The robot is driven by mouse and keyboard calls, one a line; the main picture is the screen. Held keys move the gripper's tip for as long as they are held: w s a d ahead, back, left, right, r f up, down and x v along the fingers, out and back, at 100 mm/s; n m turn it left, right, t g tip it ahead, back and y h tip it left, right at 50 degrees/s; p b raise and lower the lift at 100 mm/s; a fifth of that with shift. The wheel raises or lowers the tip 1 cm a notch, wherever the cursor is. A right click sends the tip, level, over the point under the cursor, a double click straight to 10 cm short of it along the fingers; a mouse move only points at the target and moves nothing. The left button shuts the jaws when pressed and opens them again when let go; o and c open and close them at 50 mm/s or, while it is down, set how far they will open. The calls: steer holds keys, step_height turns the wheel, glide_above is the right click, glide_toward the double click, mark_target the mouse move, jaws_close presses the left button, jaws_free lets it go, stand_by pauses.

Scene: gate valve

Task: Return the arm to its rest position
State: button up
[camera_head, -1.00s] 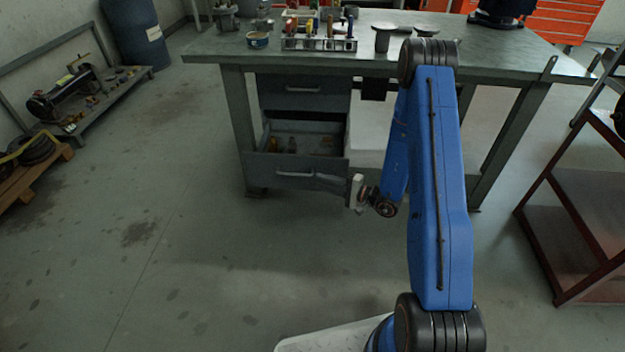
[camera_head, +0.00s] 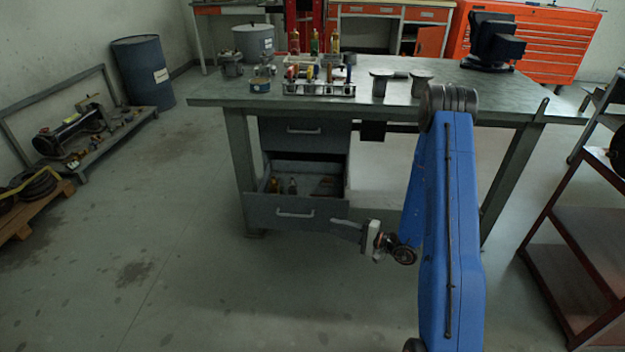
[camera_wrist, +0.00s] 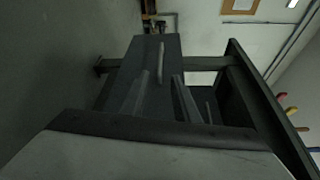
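My blue arm rises at the right of the head view and bends down to my gripper (camera_head: 345,229). The gripper is low in front of the workbench, at the right end of the open lower drawer (camera_head: 290,214). The wrist view shows my gripper (camera_wrist: 160,79) with its two fingers apart and nothing between them. Beyond the fingers there is the grey drawer front (camera_wrist: 142,55) with its handle (camera_wrist: 161,62). I cannot tell whether a fingertip touches the drawer.
The workbench (camera_head: 225,92) carries a tool rack (camera_head: 318,90), metal parts and a black vise (camera_head: 492,42). A dark red shelf cart (camera_head: 575,240) stands at the right. A blue barrel (camera_head: 142,72) and a low frame stand at the left. The floor in front of the drawers is clear.

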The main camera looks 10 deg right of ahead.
steer(key=s+a+r+n+g, duration=0.4)
steer(key=s+a+r+g, duration=0.3)
steer(key=r, duration=0.4)
steer(key=s+a+r+n+g, duration=0.4)
steer(key=s+r, duration=0.6)
steer(key=r, duration=0.1)
steer(key=s+d+r+n+h, duration=0.1)
steer(key=s+d+r+h, duration=0.15)
steer(key=s, duration=0.35)
steer(key=s+d+r+n+h, duration=0.1)
steer(key=s+r+n+h, duration=0.1)
steer(key=s+r+h, duration=0.3)
steer(key=s+d+r+t+h, duration=0.4)
steer(key=s+d+r+h, duration=0.1)
steer(key=s+d, duration=0.3)
steer(key=shift+s+d+r+m+t, duration=0.15)
steer(key=shift+d+r+m+t, duration=0.25)
steer(key=shift+d+r, duration=0.05)
steer(key=shift+h, duration=0.25)
